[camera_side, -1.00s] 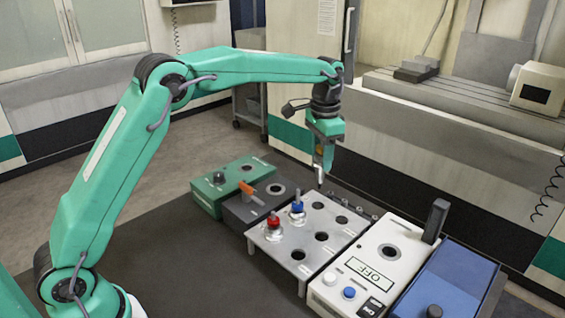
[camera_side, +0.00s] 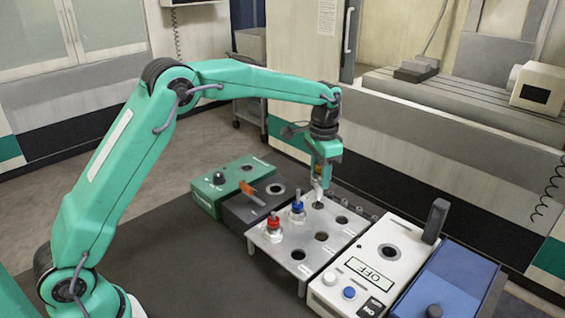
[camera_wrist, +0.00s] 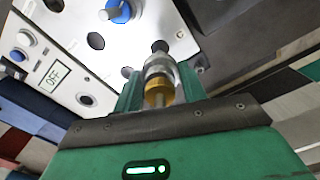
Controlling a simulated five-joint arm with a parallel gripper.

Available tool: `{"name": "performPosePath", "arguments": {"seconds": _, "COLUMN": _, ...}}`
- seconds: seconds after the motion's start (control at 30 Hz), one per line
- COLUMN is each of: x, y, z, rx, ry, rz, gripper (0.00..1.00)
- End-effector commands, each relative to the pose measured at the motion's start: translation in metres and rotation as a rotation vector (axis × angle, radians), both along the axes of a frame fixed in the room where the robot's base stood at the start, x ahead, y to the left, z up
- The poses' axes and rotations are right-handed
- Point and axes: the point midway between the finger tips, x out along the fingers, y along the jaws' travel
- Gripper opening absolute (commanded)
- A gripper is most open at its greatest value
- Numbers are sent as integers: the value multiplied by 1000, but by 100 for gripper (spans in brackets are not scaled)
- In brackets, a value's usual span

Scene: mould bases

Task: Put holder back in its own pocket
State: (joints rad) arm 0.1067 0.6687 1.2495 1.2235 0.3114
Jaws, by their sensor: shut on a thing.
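My gripper (camera_side: 320,178) is shut on a silver holder with a yellow band (camera_wrist: 158,85). The holder points down, and its silver lower end (camera_side: 318,193) is right over the back pocket of the metal rack plate (camera_side: 268,244). In the wrist view, a dark pocket (camera_wrist: 160,47) lies just beyond the holder's tip. I cannot tell whether the tip has entered it. A blue-topped holder (camera_side: 298,207) and a red-topped holder (camera_side: 273,222) stand upright in the plate. Several other pockets, such as the middle one (camera_side: 322,236), are empty.
A white box with an OFF display (camera_side: 372,268) and a dark upright post (camera_side: 436,220) stand right of the plate, then a blue box (camera_side: 450,285). A dark block with an orange lever (camera_side: 252,190) and a green box (camera_side: 222,200) stand left. The dark table (camera_side: 170,265) is clear in front.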

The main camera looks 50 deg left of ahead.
Motion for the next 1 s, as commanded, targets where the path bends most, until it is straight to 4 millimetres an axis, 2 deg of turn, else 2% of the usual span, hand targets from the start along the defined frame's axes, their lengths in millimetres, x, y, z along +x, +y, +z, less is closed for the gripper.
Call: {"name": "performPosePath", "arguments": {"seconds": 1.0, "x": 1, "y": 0, "z": -59, "rx": 0, "ry": -2, "rz": 0, "gripper": 0}}
